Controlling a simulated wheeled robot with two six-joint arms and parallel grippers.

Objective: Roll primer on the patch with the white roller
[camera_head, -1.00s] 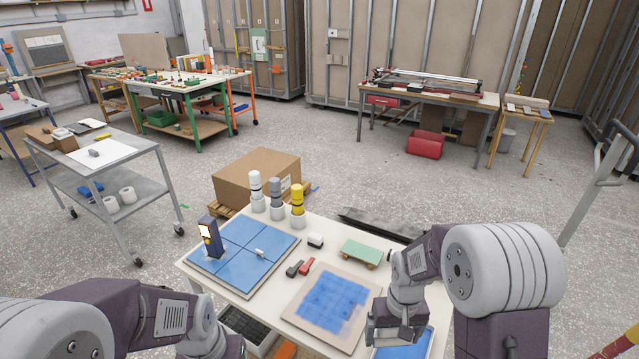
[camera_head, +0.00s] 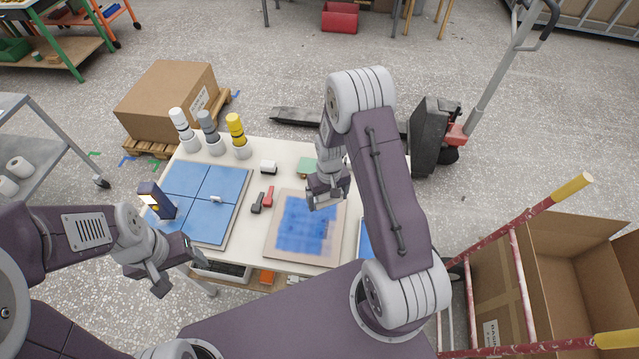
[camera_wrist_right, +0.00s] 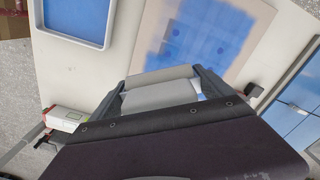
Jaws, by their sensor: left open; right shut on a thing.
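The patch (camera_head: 305,222) is a mottled blue area on a beige board on the white table. It also shows in the right wrist view (camera_wrist_right: 205,35). My right gripper (camera_head: 328,192) is above the board's far right corner. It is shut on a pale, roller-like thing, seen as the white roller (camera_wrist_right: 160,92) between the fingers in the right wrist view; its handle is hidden. I cannot tell whether the roller touches the board. A blue tray (camera_wrist_right: 75,20) lies beside the board. My left gripper (camera_head: 178,274) is open and empty near the table's front left edge.
A blue tiled panel (camera_head: 200,190) lies left of the board. Red (camera_head: 269,196) and dark (camera_head: 257,203) small tools lie between them. Bottles (camera_head: 208,128) stand at the back left. A green block (camera_head: 306,168) is behind the board. A cardboard box (camera_head: 570,260) is at right.

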